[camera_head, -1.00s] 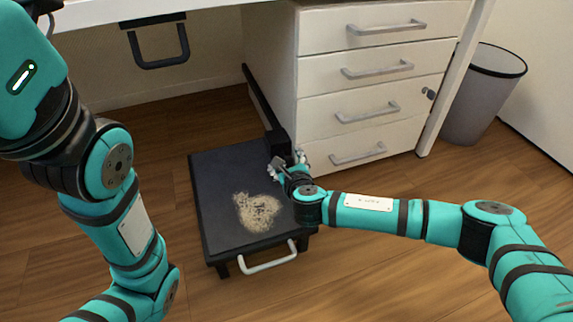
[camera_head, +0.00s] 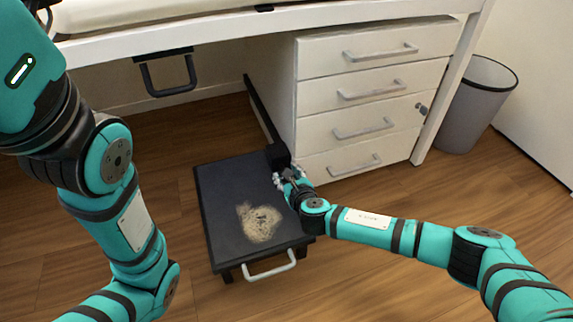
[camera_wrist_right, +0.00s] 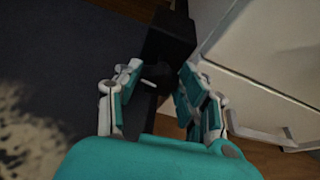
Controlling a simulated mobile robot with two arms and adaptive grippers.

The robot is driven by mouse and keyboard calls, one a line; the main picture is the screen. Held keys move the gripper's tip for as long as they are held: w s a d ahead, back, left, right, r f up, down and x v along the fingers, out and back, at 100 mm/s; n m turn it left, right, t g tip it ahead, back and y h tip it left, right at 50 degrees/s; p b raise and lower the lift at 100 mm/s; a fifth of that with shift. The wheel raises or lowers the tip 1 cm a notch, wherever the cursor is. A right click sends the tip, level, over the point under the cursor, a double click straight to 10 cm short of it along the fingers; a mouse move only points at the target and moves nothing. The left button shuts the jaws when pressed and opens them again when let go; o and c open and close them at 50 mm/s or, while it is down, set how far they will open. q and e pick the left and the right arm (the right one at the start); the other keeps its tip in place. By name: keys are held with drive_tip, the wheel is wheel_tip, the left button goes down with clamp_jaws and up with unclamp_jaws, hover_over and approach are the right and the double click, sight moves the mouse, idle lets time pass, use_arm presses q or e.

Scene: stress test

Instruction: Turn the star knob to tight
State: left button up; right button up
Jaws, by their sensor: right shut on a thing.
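My right gripper (camera_head: 285,178) is at the dark block (camera_head: 278,156) on the far right corner of the low black platform, beside the drawer cabinet. In the right wrist view its two fingers (camera_wrist_right: 159,80) stand on either side of a small dark part by the black block (camera_wrist_right: 168,42). It is shut on that part, which I take to be the star knob. The knob's shape and any tight mark are hidden or too dark to make out. My left arm comes down at the left; its gripper is outside the picture.
The black platform (camera_head: 220,195) has a pale speckled patch (camera_head: 259,222) and a light handle (camera_head: 270,268) in front. A white drawer cabinet (camera_head: 375,103) stands close to the right gripper. A grey bin (camera_head: 470,110) is at the right. Wooden floor is clear in front.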

drive_tip(key=shift+m+y, duration=0.5)
drive_tip(key=shift+m, duration=0.1)
drive_tip(key=o, duration=1.2)
drive_tip(key=shift+d, duration=0.1)
drive_tip(key=v, duration=1.2)
drive_tip(key=shift+c, duration=0.5)
